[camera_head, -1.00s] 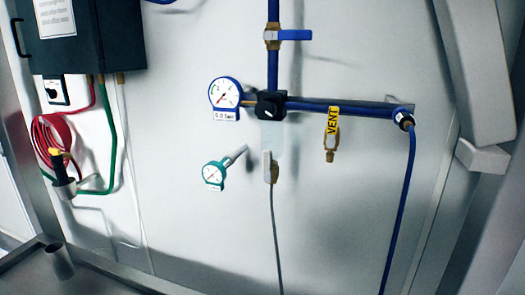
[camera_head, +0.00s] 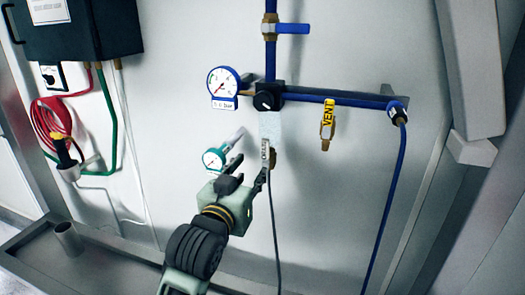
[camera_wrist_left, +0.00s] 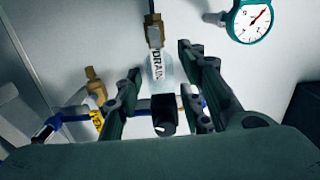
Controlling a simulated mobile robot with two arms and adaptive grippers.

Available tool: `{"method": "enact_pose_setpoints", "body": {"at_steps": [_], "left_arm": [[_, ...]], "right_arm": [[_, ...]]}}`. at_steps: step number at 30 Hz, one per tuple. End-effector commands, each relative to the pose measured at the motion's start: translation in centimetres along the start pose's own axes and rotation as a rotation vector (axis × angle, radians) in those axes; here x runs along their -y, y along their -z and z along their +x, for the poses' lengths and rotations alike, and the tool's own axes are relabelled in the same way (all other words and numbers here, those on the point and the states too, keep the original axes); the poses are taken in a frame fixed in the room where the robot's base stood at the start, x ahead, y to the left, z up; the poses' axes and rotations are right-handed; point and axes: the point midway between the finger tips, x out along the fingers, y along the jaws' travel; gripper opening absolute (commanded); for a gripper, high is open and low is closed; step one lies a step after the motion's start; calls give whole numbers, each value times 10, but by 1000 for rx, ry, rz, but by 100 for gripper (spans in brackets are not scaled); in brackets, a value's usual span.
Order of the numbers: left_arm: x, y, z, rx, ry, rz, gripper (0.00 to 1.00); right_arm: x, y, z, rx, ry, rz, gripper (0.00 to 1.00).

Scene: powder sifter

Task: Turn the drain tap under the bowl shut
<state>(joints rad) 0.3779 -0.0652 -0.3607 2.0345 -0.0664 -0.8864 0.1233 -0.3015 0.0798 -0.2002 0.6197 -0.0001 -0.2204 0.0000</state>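The drain tap (camera_head: 265,153), with a white lever marked DRAIN, hangs under the clear bowl (camera_head: 270,125). The lever points up and down, in line with the grey hose below. In the left wrist view, which is upside down, the DRAIN lever (camera_wrist_left: 157,66) and its brass fitting show between my fingers. My left gripper (camera_head: 250,174) is open, just below and in front of the tap. In the left wrist view its fingers (camera_wrist_left: 158,62) are apart on either side of the lever, with no clear contact. My right gripper is out of view.
The black regulator knob (camera_head: 265,101) is above the bowl. A blue-rimmed gauge (camera_head: 223,82) and a teal gauge (camera_head: 213,160) are at left, the teal one close to my gripper. The yellow VENT valve (camera_head: 327,122) and a blue hose (camera_head: 385,210) are at right.

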Motion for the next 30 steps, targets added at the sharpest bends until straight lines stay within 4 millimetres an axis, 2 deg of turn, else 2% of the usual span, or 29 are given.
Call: {"method": "enact_pose_setpoints", "body": {"at_steps": [1, 4, 19, 24, 30], "left_arm": [[-3, 11, 4, -23, -6, 3, 36], [-6, 20, 9, -43, -11, 5, 36], [-6, 23, 73, -40, -10, 6, 36], [-6, 22, 82, -41, -10, 6, 36], [-6, 22, 84, -42, -10, 6, 36]], "right_arm": [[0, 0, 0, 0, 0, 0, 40], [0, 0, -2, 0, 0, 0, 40], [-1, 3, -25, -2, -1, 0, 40], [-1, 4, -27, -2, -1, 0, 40], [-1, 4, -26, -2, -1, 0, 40]]}}
